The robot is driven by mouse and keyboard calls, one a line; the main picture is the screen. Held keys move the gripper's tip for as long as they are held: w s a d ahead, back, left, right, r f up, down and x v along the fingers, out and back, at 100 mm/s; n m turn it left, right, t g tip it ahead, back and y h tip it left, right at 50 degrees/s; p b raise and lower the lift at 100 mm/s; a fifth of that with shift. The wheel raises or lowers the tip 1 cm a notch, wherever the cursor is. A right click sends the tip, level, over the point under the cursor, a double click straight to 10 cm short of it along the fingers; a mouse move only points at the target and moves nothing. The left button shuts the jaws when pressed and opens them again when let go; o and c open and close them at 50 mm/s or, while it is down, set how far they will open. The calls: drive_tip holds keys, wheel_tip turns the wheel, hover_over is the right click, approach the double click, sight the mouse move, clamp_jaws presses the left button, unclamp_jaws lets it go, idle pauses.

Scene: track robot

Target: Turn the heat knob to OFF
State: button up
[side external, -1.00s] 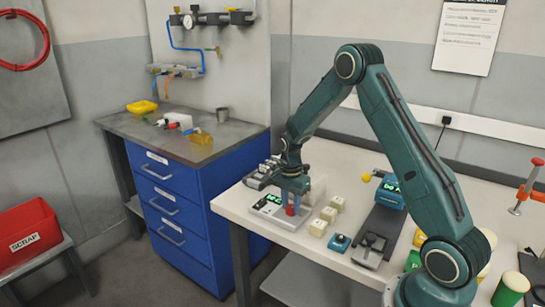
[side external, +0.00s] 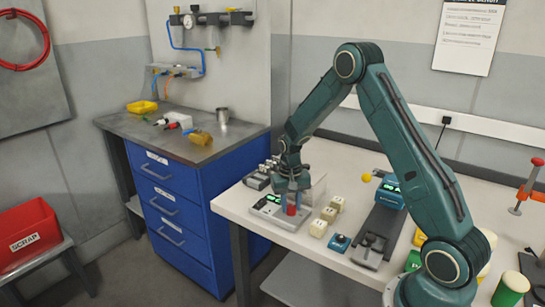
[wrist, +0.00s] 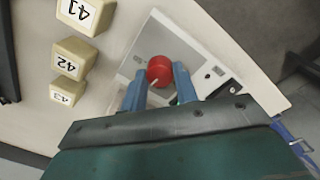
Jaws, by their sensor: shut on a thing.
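The red knob (wrist: 159,69) sits on a pale grey panel (wrist: 190,55) in the wrist view, with a small light mark near its lower edge. My gripper (wrist: 160,82) has one blue finger on each side of the knob and is shut on it. In the side view my gripper (side external: 292,194) points down over the panel (side external: 268,209), and the red knob (side external: 291,210) shows under it. A lit green display (side external: 273,198) is on the panel, partly readable at most. The knob's markings are too small to read.
Cream blocks (side external: 318,228) with numbers stand right of the panel, close to my gripper. A blue-based button box (side external: 339,242) and a dark track (side external: 378,222) lie farther right. A clear upright plate (side external: 318,192) stands behind the panel. The bench's front edge is near.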

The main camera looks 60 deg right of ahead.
sight(291, 208)
drive_tip(key=n, duration=0.4)
drive_tip(key=shift+n, duration=0.3)
drive_tip(key=n, duration=0.3)
drive_tip(key=shift+n, duration=0.4)
drive_tip(key=n, duration=0.4)
drive_tip(key=shift+n, duration=2.1)
drive_tip(key=o, duration=1)
drive_tip(key=shift+s, duration=0.1)
drive_tip(key=shift+c, duration=0.2)
drive_tip(key=shift+r, duration=0.15)
wheel_tip(291, 208, up, 14)
drive_tip(key=shift+s+a+f, duration=0.15)
drive_tip(key=shift+a+f, duration=0.05)
